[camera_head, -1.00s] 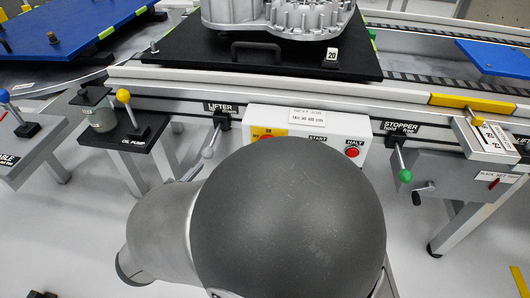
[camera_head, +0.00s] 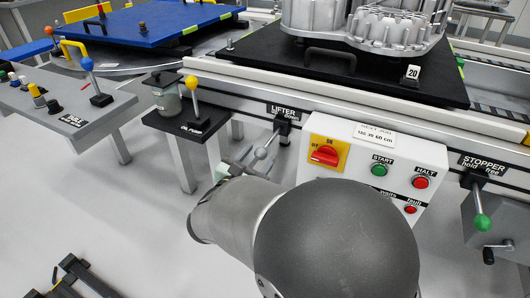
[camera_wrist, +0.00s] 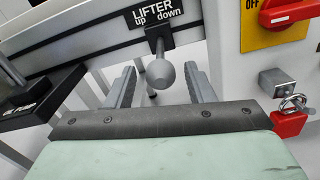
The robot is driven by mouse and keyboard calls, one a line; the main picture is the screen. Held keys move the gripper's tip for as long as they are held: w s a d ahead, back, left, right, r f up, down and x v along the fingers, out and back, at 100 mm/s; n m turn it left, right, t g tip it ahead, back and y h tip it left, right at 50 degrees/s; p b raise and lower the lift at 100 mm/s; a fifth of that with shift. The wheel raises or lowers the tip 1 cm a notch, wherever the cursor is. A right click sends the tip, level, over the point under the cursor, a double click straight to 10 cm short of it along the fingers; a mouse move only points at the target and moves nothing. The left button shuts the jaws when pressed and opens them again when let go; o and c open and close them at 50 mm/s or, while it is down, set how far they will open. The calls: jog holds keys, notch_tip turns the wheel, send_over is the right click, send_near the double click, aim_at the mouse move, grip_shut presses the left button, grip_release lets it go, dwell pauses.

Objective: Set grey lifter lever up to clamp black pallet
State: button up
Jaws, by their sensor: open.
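The grey lifter lever (camera_head: 267,147) hangs down and slants toward the lower left below the LIFTER label in the head view. Its round knob (camera_wrist: 161,74) shows in the wrist view, below the "up down" plate. My gripper (camera_wrist: 160,84) is open, with one finger on each side of the knob and no clear contact. In the head view my gripper (camera_head: 245,165) is at the lever, partly hidden by my arm. The black pallet (camera_head: 350,75) lies on the conveyor with a grey metal housing (camera_head: 375,22) on it.
A white control box (camera_head: 372,160) with a red switch and buttons stands right of the lever. A padlock (camera_wrist: 290,120) hangs there. The oil pump stand (camera_head: 187,122) is to the left. The stopper lever (camera_head: 480,205) is at far right.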

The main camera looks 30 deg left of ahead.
aim_at(265, 146)
jog(key=shift+w+a+b, duration=0.15)
jog(key=shift+w, duration=0.85)
jog(key=shift+w+a+b, duration=0.1)
jog(key=shift+w+b, duration=0.05)
jog(key=shift+w, duration=0.85)
